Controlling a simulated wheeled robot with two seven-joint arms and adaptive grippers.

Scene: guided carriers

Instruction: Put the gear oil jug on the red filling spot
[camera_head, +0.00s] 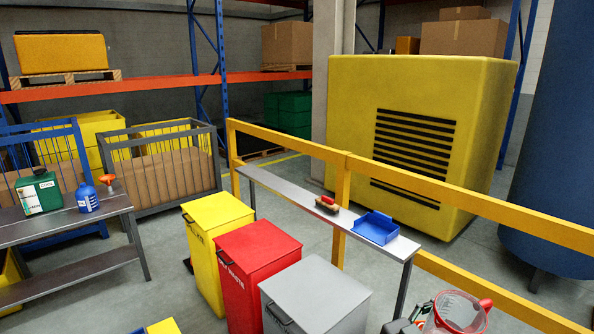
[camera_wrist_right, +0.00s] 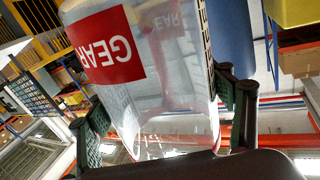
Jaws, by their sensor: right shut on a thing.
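The gear oil jug (camera_wrist_right: 165,95) is a clear container with a red label reading GEAR; it fills the middle of the right wrist view. It also shows at the bottom right of the head view (camera_head: 458,312), with a red handle and dark markings, cut off by the lower edge. My right gripper (camera_wrist_right: 163,120) is shut on the jug, with a green-padded finger on each side. Only a dark bit of this gripper shows beside the jug in the head view. I see no red filling spot. My left gripper is not in view.
A grey bench (camera_head: 280,196) along a yellow rail (camera_head: 400,180) holds a brush (camera_head: 327,205) and blue bin (camera_head: 376,228). Yellow, red and grey bins (camera_head: 315,295) stand before it. A left table (camera_head: 75,232) holds a green can (camera_head: 39,194) and blue bottle (camera_head: 87,199).

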